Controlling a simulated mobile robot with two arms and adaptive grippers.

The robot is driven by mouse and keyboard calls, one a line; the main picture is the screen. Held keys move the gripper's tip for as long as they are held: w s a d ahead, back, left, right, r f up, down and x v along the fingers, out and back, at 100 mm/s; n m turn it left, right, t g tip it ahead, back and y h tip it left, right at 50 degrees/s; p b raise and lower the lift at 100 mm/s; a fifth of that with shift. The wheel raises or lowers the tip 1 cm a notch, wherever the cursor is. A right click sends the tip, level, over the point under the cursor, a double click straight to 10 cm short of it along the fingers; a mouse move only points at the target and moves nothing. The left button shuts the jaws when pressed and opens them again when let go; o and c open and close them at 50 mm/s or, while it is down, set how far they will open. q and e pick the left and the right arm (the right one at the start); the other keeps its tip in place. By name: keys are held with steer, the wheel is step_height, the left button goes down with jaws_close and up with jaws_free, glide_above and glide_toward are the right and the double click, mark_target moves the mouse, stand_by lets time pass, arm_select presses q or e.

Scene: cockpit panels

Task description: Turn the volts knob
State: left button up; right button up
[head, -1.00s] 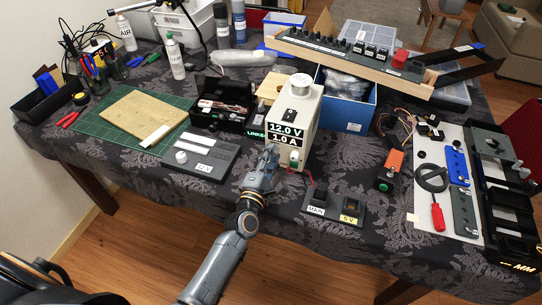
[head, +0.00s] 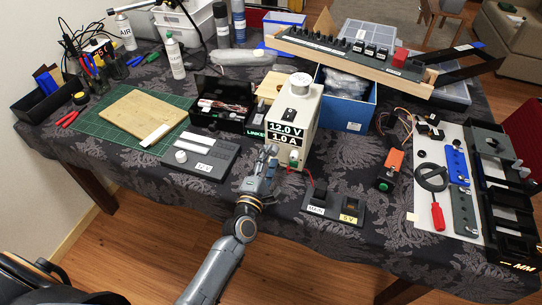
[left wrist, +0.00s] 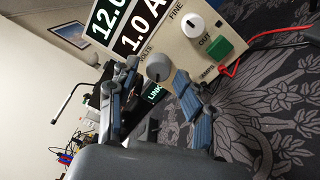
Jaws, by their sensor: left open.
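The volts knob (left wrist: 158,67) is a grey round knob beside the VOLTS label on the front of a cream power supply (head: 304,112). In the head view my left gripper covers the place where it sits. My left gripper (left wrist: 144,82) is open, with its fingers on either side of the knob in the left wrist view. I cannot tell whether either finger touches it. In the head view the left gripper (head: 269,152) is close to the lower front of the supply. The display (head: 285,132) reads 12.0 V and 1.0 A. My right gripper is not in view.
A white FINE knob (left wrist: 192,25) and a green button (left wrist: 218,50) sit close by on the same face. A red wire leaves the panel. Patterned cloth in front is clear.

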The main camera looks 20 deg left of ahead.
arm_select(q)
steer(key=s, duration=0.6)
steer(key=shift+s, duration=0.3)
